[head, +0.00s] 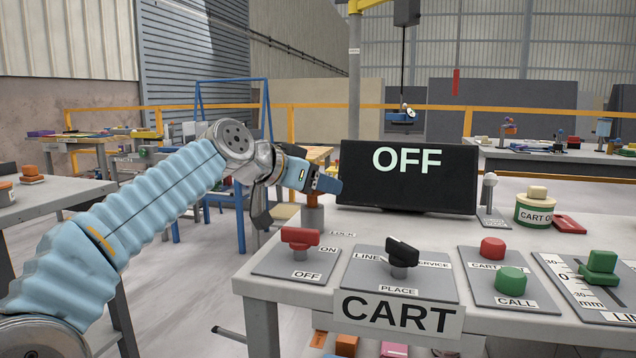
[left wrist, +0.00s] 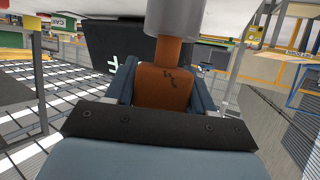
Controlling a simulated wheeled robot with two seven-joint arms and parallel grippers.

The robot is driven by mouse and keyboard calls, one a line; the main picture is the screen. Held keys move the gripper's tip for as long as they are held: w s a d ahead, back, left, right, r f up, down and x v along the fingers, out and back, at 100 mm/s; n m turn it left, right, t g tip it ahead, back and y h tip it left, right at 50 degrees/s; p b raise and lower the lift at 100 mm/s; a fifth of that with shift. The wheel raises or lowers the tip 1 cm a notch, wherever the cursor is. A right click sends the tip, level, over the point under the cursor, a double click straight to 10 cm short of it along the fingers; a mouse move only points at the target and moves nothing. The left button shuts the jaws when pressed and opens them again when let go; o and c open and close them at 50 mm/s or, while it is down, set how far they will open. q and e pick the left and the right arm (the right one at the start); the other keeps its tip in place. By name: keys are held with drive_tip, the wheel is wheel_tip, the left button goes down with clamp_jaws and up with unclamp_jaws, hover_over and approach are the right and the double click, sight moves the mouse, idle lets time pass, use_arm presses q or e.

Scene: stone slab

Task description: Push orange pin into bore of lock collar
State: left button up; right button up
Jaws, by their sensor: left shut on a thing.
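The orange pin (left wrist: 165,85) is held between the blue fingers of my left gripper (left wrist: 165,90) in the left wrist view. Its narrower shank runs to the end of the grey lock collar (left wrist: 175,18) and meets it. Whether the shank's tip is inside the bore is hidden. In the head view my left gripper (head: 325,184) is above the lock collar (head: 314,218), near the table's back left corner. Only a little of the pin shows there, below the fingers. My right gripper is not in view.
A black display (head: 408,178) reading OFF stands just right of the gripper. A green round tin (head: 535,210) stands at right.

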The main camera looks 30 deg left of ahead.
use_arm(q)
drive_tip(key=shift+f+b, duration=1)
drive_tip(key=shift+f, duration=0.1)
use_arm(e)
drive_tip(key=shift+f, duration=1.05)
use_arm(q)
drive_tip(key=o, duration=1.3)
drive_tip(key=shift+s+r, duration=0.1)
drive_tip(key=shift+s, duration=0.1)
drive_tip(key=v, duration=1.3)
drive_tip(key=shift+s+a, duration=0.2)
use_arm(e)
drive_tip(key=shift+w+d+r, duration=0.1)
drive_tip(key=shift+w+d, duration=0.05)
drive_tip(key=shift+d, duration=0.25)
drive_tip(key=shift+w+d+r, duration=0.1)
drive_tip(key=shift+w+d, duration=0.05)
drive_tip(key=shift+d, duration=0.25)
